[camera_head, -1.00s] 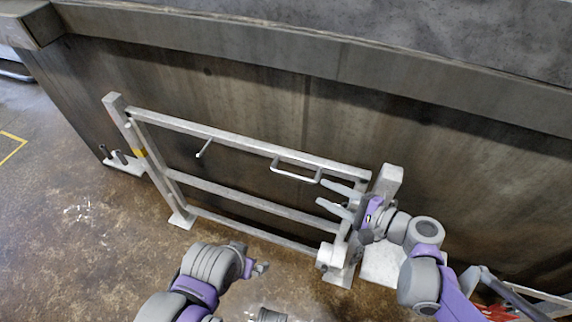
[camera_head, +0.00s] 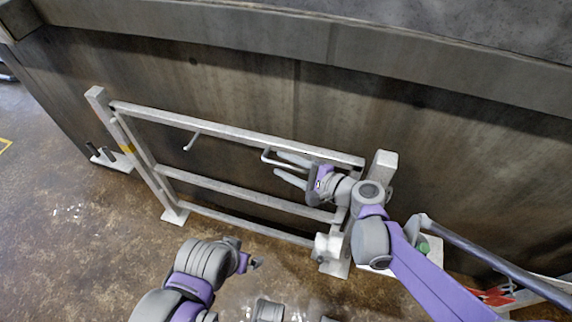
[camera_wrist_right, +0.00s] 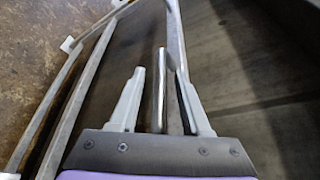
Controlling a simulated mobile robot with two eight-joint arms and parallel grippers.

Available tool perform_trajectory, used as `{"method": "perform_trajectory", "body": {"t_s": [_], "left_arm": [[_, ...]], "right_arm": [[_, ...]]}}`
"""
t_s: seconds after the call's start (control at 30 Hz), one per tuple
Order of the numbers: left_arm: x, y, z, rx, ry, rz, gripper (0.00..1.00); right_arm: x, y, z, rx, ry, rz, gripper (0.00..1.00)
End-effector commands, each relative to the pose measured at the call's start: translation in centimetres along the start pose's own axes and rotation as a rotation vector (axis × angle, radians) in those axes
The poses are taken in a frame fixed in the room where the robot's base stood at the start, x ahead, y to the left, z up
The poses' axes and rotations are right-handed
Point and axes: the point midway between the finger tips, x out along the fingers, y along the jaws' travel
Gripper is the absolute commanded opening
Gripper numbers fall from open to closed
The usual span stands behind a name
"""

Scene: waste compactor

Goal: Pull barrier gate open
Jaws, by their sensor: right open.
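The barrier gate (camera_head: 235,133) is a light metal frame of several rails in front of a dark wall, and it looks closed between its posts. A U-shaped handle (camera_head: 266,155) is on its top rail. My right gripper (camera_head: 278,163) is open at the handle, partly covering it. In the right wrist view a handle bar (camera_wrist_right: 160,85) lies between the two spread fingers (camera_wrist_right: 162,78); contact cannot be told. My left gripper (camera_head: 256,263) is low in front of the gate, apart from it; its jaws are too small to read.
The left gate post (camera_head: 97,97) and right post (camera_head: 383,167) stand on the floor. A small peg (camera_head: 190,142) sticks out from the top rail. The tall wall (camera_head: 440,150) rises behind the gate.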

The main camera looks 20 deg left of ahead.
Motion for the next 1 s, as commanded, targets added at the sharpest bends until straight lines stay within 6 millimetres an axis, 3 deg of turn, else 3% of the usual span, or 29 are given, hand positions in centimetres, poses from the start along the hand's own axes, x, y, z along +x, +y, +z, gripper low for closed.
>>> {"method": "perform_trajectory", "body": {"t_s": [0.2,0.47,1.0], "left_arm": [[-0.02,0.00,-0.01,0.000,0.000,0.000,1.00],[-0.01,0.00,-0.01,0.000,0.000,0.000,1.00],[-0.01,0.00,0.00,0.000,0.000,0.000,1.00]], "right_arm": [[0.00,-0.01,0.01,0.000,0.000,0.000,0.45],[-0.02,-0.01,0.01,0.000,0.000,0.000,0.00],[-0.03,-0.01,0.01,0.000,0.000,0.000,0.00]]}}
